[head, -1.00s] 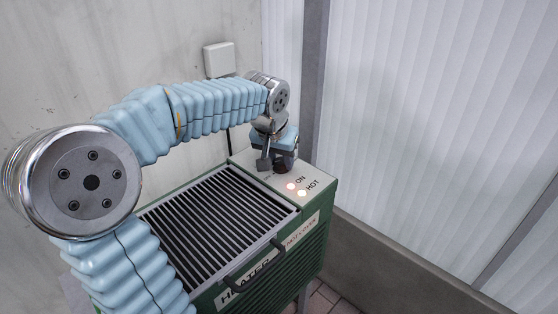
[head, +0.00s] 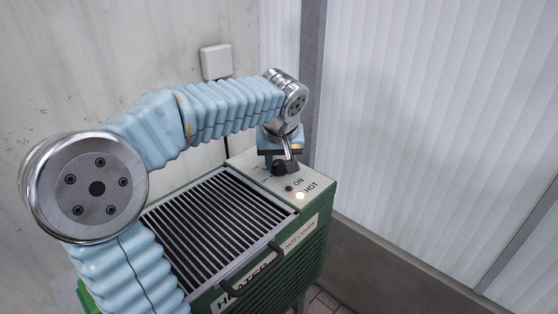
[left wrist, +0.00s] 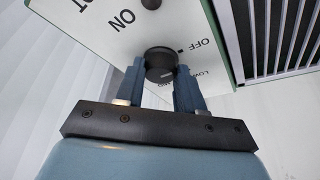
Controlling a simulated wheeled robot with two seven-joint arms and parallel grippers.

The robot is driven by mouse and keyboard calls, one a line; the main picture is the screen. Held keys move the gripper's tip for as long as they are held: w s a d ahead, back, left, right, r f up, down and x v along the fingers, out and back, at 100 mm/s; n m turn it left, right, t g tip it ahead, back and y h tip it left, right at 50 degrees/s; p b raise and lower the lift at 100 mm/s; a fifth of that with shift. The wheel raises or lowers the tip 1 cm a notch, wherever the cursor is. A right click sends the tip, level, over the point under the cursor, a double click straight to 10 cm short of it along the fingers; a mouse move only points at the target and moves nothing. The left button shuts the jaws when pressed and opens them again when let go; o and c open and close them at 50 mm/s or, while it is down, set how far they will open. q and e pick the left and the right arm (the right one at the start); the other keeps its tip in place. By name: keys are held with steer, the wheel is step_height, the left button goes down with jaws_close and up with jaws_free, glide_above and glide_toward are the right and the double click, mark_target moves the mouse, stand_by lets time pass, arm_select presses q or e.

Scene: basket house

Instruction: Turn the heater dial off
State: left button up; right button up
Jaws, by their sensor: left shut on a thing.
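The green heater (head: 315,235) stands at a wall with a pale control panel on its top right. Its black dial (left wrist: 160,62) sits on that panel, near the printed words OFF and LOW; in the head view the dial (head: 279,169) is partly hidden by my gripper. My left gripper (left wrist: 160,84) has one blue finger on each side of the dial and is shut on it; it also shows in the head view (head: 284,158). The ON lamp (head: 289,188) is dark and the HOT lamp (head: 300,195) glows. My right gripper is out of view.
A black slatted grille (head: 215,220) covers most of the heater's top, with a dark handle (head: 255,272) at its front edge. A white wall box (head: 216,62) is behind. A pale ribbed panel (head: 430,130) stands on the right.

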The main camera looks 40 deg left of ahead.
arm_select(q)
steer(key=o, duration=1)
steer(key=shift+o, duration=0.2)
steer(key=p+v, duration=0.1)
steer(key=v, duration=1.3)
steer(key=shift+f, duration=0.1)
